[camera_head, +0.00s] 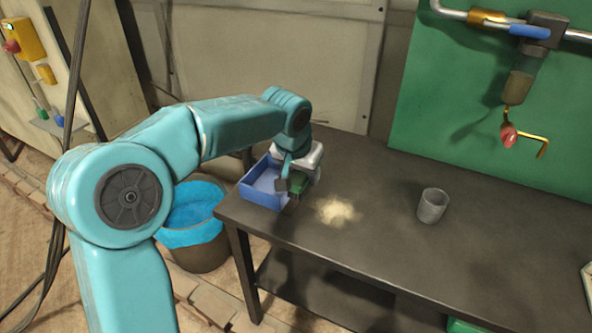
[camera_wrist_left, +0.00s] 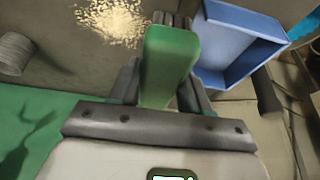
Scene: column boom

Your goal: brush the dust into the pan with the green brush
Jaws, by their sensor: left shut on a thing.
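The green brush (camera_wrist_left: 168,62) is held between the fingers of my left gripper (camera_wrist_left: 160,85), which is shut on it. In the head view my left gripper (camera_head: 294,190) is low over the left end of the table, between the dust and the pan. The dust (camera_head: 337,211) is a pale, loose patch on the dark tabletop; it also shows at the top of the left wrist view (camera_wrist_left: 112,20). The blue pan (camera_head: 262,186) sits at the table's left edge, partly hidden by my gripper; it also shows in the left wrist view (camera_wrist_left: 238,45). My right gripper is not in view.
A grey ribbed cup (camera_head: 432,205) stands on the table (camera_head: 470,262) right of the dust. A bin with a blue liner (camera_head: 196,228) stands on the floor left of the table. A green panel (camera_head: 440,110) with pipes rises behind. The tabletop between dust and cup is clear.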

